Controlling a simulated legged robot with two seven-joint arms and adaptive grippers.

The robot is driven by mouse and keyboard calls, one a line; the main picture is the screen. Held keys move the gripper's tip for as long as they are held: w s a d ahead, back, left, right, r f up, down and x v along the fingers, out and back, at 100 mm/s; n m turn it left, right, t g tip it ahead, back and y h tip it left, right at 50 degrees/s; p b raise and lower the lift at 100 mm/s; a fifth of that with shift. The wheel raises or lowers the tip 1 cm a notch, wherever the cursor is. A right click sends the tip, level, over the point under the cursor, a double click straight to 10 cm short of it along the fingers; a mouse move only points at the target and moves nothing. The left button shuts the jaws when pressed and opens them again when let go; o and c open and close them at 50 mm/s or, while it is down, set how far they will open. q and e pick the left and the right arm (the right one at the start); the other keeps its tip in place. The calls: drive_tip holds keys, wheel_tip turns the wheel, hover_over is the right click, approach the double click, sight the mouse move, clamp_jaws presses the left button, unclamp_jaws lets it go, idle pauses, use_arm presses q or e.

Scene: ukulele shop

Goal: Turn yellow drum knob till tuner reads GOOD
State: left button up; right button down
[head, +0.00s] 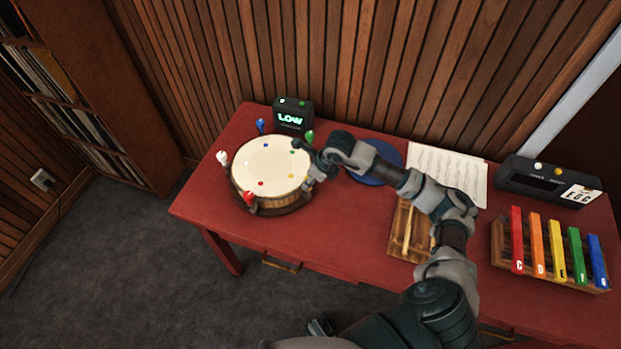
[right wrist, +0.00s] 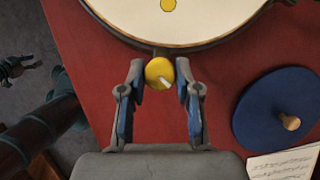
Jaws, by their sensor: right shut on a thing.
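The drum (head: 270,168) stands on the left of the red table, with several coloured knobs around its rim. The yellow drum knob (right wrist: 160,73) has a pale mark on its face and sits at the rim in the right wrist view. My right gripper (right wrist: 160,80) is shut on it, one finger on each side. In the head view my right gripper (head: 312,178) is at the drum's right edge, and the knob is mostly hidden. The tuner (head: 291,115) behind the drum reads LOW in green. My left gripper (right wrist: 18,68) is off the table, its fingers apart and empty.
A blue disc (right wrist: 282,112) with a wooden knob lies right of the drum. Sheet music (head: 448,172), a wooden tray (head: 402,240), a coloured xylophone (head: 555,262) and a dark box (head: 540,180) fill the right side. The table front left is clear.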

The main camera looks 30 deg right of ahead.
drive_tip(key=shift+w+d+r+m, duration=0.1)
drive_tip(key=shift+m, duration=0.5)
drive_tip(key=c, duration=0.8)
unclamp_jaws()
drive_tip(key=v, duration=1.1)
drive_tip(key=shift+s+r, duration=0.25)
